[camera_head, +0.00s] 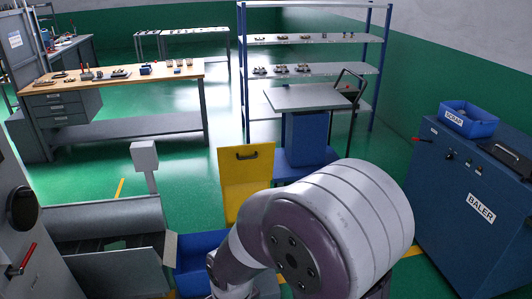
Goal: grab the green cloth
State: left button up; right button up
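I see no green cloth in the head view; the green surfaces I can make out are the floor and the lower walls. One of my arms fills the bottom middle of the view, its large grey rounded link covering what lies behind it. No fingertips of either gripper show. Whether a cloth lies behind the arm cannot be seen.
A blue baler (463,205) with a blue scrap bin (468,122) on top stands at right. A yellow panel (246,182) and a blue bin (200,250) are near my arm. A workbench (110,80) stands at left, a blue-framed shelf (312,70) behind. Green floor lies open between.

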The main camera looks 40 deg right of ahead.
aim_at(121, 245)
jog(key=i+j+z, duration=0.1)
jog(key=z, duration=0.35)
jog(key=i+j+z, duration=0.2)
jog(key=z, duration=0.25)
jog(key=i+j+z, duration=0.15)
jog(key=z, duration=0.3)
jog(key=u, duration=1.25)
jog(key=i+l+z, duration=0.3)
jog(key=i, duration=0.6)
jog(key=i+z, duration=0.3)
jog(key=i, duration=0.55)
